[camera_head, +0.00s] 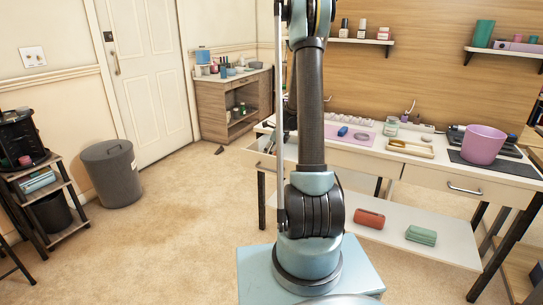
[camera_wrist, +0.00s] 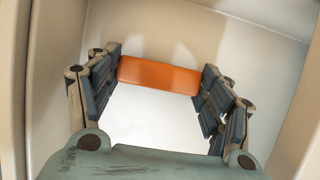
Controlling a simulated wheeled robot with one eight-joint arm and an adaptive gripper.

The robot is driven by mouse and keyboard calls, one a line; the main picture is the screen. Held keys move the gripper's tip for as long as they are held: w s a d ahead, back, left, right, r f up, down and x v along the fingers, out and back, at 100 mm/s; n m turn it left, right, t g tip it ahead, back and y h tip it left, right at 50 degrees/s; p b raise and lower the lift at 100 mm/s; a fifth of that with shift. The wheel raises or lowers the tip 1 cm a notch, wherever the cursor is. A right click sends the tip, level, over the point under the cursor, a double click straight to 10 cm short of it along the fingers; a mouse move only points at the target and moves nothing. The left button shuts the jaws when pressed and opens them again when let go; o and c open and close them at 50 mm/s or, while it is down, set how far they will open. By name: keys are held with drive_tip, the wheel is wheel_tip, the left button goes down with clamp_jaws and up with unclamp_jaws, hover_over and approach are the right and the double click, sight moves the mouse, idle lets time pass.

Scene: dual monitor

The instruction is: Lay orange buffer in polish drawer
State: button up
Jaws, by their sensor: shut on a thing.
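The orange buffer (camera_wrist: 158,76) is a flat-sided orange block, seen in the wrist view between the two fingers of my gripper (camera_wrist: 160,84). The fingers are closed on its two ends. The buffer and fingers are inside a pale drawer, whose side wall (camera_wrist: 48,70) shows at left and right. How far the buffer is above the drawer floor I cannot tell. In the head view an open drawer (camera_head: 261,158) sticks out at the left of the desk, partly behind my arm. My gripper and the buffer are hidden there.
The desk top holds a pink mat (camera_head: 350,134), a blue item (camera_head: 342,131), a glass jar (camera_head: 391,127), a wooden brush (camera_head: 410,148) and a pink bucket (camera_head: 483,144). A closed drawer (camera_head: 462,186) is at right. Rolled towels (camera_head: 369,219) lie on the lower shelf.

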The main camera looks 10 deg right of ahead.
drive_tip(key=o, duration=0.8)
